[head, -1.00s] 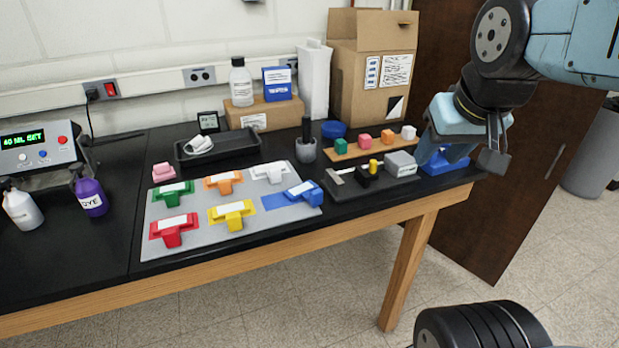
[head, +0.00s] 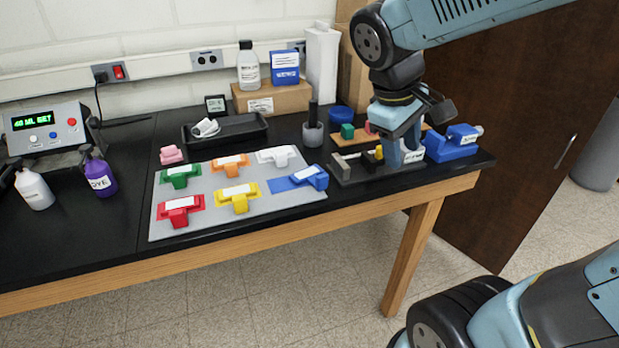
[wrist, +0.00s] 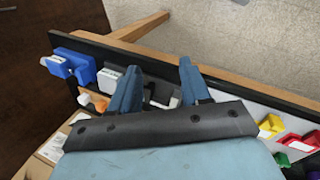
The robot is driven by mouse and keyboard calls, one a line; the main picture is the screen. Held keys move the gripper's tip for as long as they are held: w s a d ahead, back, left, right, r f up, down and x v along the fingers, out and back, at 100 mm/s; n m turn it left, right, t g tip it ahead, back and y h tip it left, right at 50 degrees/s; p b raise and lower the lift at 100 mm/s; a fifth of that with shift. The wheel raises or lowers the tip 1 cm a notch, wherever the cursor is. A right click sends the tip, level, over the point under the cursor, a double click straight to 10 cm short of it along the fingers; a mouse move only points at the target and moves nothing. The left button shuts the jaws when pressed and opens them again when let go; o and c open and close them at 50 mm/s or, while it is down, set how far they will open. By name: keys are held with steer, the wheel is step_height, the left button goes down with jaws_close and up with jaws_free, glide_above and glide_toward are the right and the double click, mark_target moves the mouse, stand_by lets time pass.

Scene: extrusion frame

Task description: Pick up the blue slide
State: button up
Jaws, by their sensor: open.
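The blue slide (head: 312,178), a T-shaped piece with a white label, lies at an angle at the right end of the grey mat (head: 215,210), partly over a flat blue patch (head: 283,185). My gripper (head: 402,155) is to the right of it, over the right part of the black fixture (head: 350,171). In the wrist view, my gripper (wrist: 158,85) has its two blue fingers apart with nothing held between them. I cannot make out the blue slide in the wrist view; the right finger may hide it.
Red (head: 180,210), yellow (head: 238,200), green (head: 180,176), orange (head: 231,167) and white (head: 277,156) pieces share the mat. A blue vise-like device (head: 452,146) stands right of my gripper. A dark cup with an upright handle (head: 313,132) stands behind the blue slide.

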steer(key=w+a+f+n+h, duration=0.5)
steer(key=a+n, duration=0.4)
steer(key=n+t+h, duration=0.3)
steer(key=n+t, duration=0.3)
steer(key=n, duration=0.2)
glide_toward(327, 178)
steer(key=x, duration=1.1)
steer(key=shift+w+a+f, duration=0.2)
steer(key=shift+w+a, duration=0.05)
steer(key=shift+w, duration=0.05)
steer(key=shift+c, duration=0.4)
jaws_close()
